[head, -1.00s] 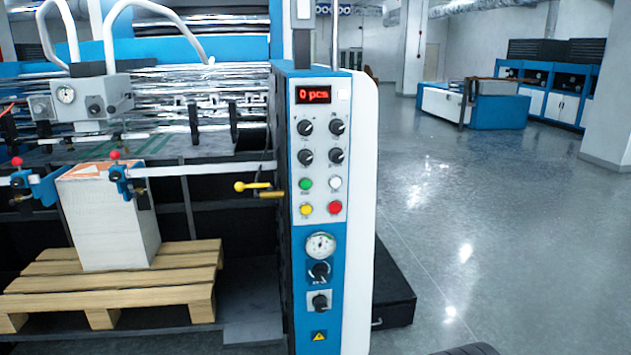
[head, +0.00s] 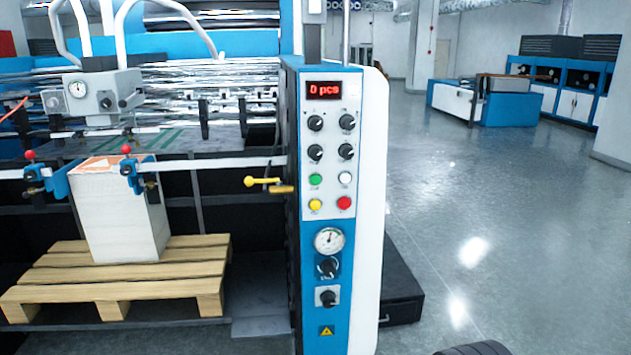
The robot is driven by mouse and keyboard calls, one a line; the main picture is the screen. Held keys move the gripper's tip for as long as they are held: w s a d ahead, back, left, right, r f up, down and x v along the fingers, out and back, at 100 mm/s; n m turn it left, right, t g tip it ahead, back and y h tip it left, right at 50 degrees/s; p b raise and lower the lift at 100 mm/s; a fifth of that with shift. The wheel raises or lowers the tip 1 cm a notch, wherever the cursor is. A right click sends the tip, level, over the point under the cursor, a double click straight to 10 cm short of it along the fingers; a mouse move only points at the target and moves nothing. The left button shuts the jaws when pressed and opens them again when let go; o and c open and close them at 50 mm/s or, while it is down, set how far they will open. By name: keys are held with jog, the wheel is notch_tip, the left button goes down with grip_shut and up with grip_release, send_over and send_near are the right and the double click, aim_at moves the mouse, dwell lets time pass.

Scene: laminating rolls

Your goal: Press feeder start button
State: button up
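The feeder's blue and white control panel (head: 310,226) stands upright near the middle of the head view. Its red display (head: 324,90) reads "0 pcs". Below the black knobs sit a green button (head: 315,180), a white button (head: 345,178), a yellow button (head: 315,204) and a red button (head: 344,202). The labels by the buttons are too small to read. My gripper is not in view.
A wooden pallet (head: 120,272) with a paper stack (head: 118,220) stands left of the panel. A yellow-handled lever (head: 262,182) juts out beside the panel. A low black box (head: 402,290) lies to its right. The floor (head: 500,220) further right is open.

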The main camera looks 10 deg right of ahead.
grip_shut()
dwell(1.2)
